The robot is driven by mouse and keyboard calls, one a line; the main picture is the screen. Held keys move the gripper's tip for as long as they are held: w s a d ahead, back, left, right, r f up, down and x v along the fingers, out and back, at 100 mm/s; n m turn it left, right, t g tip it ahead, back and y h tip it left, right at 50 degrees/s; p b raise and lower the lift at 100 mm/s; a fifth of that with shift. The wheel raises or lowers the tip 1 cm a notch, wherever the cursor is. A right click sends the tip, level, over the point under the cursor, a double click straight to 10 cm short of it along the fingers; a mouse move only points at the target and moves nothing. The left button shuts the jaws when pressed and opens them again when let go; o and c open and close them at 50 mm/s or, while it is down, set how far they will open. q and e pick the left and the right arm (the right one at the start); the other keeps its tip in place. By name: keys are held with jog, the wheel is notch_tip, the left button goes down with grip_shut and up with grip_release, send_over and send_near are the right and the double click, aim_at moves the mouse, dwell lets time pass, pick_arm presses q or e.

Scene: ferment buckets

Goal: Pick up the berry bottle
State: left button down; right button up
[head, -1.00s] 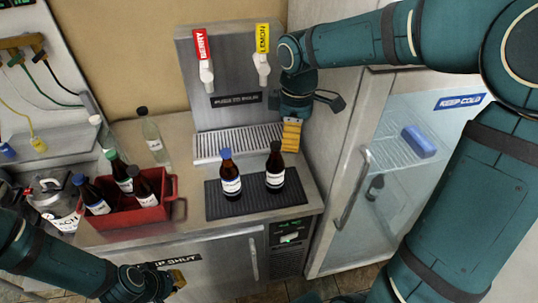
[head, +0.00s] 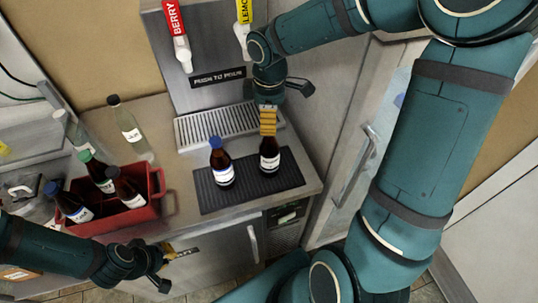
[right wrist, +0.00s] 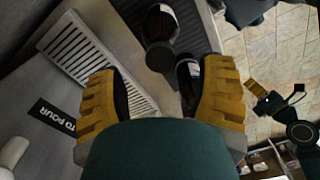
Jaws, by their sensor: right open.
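Two dark brown bottles stand upright on the black mat (head: 215,198): a blue-capped one (head: 221,168) on the left and a black-capped one (head: 269,160) on the right. Their labels are too small to read, so I cannot tell which is the berry bottle. My right gripper (head: 268,130) points down over the black-capped bottle and hides its top.
A red crate (head: 140,215) with several bottles stands left of the mat. Clear bottles (head: 129,127) stand behind it. The drip tray (head: 195,131) and the red BERRY tap (head: 175,25) are behind the mat. A fridge with a handle (head: 355,165) stands to the right.

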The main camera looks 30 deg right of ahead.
aim_at(269, 151)
jog(key=shift+f, duration=2.7)
grip_shut()
